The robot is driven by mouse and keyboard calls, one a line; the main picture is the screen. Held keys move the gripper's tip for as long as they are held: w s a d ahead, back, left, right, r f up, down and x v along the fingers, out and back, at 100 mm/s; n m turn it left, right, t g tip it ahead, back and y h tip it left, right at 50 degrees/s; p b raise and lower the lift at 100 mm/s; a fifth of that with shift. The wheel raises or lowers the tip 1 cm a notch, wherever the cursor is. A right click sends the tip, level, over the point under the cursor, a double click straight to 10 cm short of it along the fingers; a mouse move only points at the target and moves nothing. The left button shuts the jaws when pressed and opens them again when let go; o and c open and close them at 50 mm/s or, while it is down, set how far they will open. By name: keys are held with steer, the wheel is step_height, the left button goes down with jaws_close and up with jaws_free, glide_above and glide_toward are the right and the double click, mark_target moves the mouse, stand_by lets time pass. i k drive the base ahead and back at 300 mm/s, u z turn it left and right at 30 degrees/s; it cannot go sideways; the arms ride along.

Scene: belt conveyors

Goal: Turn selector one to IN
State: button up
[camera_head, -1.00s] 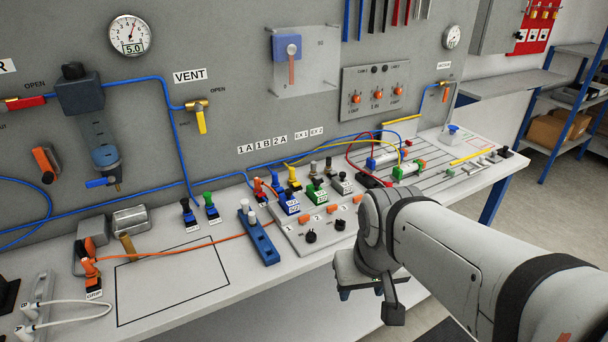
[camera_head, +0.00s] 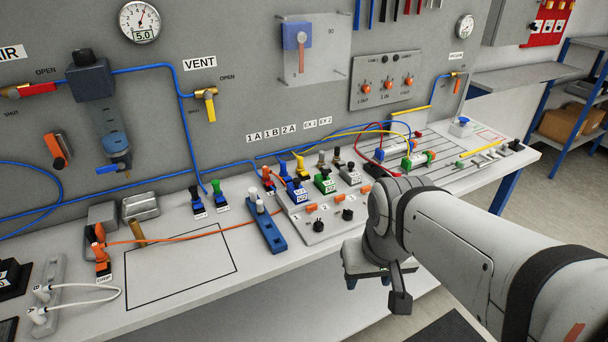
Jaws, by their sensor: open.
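Two black rotary knobs sit on the front of the pale bench control panel, the left knob (camera_head: 318,225) and the right knob (camera_head: 347,214). A grey wall panel (camera_head: 375,69) carries three orange knobs: left (camera_head: 365,88), middle (camera_head: 387,86) and right (camera_head: 408,81). Small labels under them include OUT and IN. Which knob is selector one, and its setting, I cannot tell at this size. My gripper (camera_head: 368,281) is open and empty, at the bench's front edge, right of and in front of the black knobs, apart from them.
The bench panel holds several coloured valves and orange buttons (camera_head: 311,208). A blue block (camera_head: 265,228) stands left of it. Blue, red and yellow tubes run behind, towards cylinders (camera_head: 416,160) at the right.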

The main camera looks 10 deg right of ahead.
mark_target(318, 226)
steer(key=z, duration=1.25)
steer(key=k, duration=1.05)
steer(key=u, duration=1.15)
steer(key=i, duration=1)
steer(key=u, duration=0.15)
